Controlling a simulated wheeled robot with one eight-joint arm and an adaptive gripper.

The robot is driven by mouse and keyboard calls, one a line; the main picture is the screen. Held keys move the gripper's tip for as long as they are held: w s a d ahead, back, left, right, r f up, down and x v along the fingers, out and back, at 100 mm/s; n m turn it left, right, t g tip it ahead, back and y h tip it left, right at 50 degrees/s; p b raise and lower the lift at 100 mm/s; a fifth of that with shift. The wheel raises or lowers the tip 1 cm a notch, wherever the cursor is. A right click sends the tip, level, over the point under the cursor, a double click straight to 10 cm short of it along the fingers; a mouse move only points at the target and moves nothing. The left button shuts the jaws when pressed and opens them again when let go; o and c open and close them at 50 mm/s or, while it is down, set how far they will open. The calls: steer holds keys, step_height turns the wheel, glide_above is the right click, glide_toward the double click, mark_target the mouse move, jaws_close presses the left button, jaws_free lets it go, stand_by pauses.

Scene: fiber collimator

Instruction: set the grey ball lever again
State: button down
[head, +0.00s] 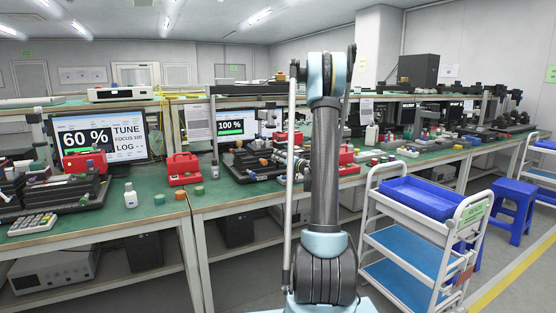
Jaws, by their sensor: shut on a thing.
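I cannot pick out the grey ball lever in the head view. A cluttered black device with small coloured parts (250,164) stands on the green bench, left of my upright arm. Another black device with a red part (62,187) stands at the left. My gripper does not show; my arm hides part of the bench. A second monitor (222,124) reads 100 %.
A red case (183,170), a white bottle (130,196) and a calculator-like keypad (32,224) are on the green benchtop (240,193). A white trolley with a blue tray (425,198) stands right of my arm, with a blue stool (514,205) beyond. Floor shows at lower right.

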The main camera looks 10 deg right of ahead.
steer(key=shift+d, duration=0.1)
steer(key=c, duration=1.7)
jaws_free()
steer(key=shift+o, duration=0.2)
steer(key=v, duration=1.2)
